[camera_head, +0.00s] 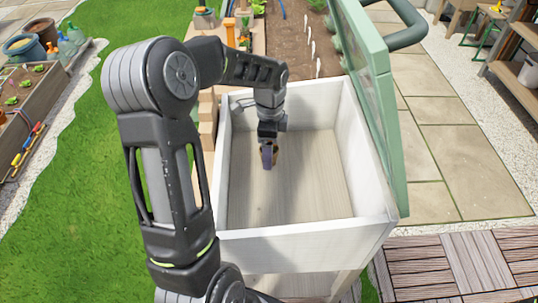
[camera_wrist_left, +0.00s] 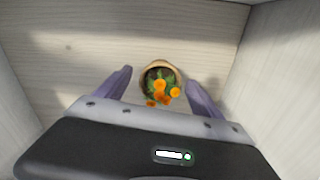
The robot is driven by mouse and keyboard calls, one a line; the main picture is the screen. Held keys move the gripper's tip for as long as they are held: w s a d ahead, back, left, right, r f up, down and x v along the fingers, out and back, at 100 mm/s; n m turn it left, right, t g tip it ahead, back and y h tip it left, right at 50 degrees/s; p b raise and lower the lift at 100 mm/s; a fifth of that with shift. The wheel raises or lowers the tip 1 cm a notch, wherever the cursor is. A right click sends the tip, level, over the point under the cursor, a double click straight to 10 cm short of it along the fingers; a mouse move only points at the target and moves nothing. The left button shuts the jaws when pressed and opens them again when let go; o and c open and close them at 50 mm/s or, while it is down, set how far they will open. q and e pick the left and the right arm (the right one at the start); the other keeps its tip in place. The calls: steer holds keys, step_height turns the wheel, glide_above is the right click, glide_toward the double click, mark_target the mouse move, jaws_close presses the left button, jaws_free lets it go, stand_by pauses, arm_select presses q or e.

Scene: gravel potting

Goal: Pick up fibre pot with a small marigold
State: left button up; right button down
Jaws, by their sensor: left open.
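The fibre pot (camera_wrist_left: 146,73) is tan and round and holds a small marigold (camera_wrist_left: 160,89) with orange blooms and green leaves. In the left wrist view it stands on the pale wooden floor of a white box. My left gripper (camera_wrist_left: 160,90) is open, with one purple-grey finger on each side of the pot and a gap visible on both sides. In the head view my left gripper (camera_head: 268,157) points down inside the box and hides most of the pot (camera_head: 275,153). My right gripper is not in view.
The white box (camera_head: 300,242) has high walls around my left gripper. Its green-framed lid (camera_head: 388,130) stands open on the right. The box floor (camera_head: 315,185) is otherwise clear. Wooden blocks (camera_head: 207,122) stand outside its left wall.

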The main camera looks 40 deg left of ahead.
arm_select(q)
steer(key=shift+f, duration=0.45)
steer(key=shift+c, duration=0.5)
steer(key=c, duration=1.4)
step_height(320, 180, up, 10)
steer(key=shift+r+p, duration=0.1)
steer(key=shift+p, duration=0.65)
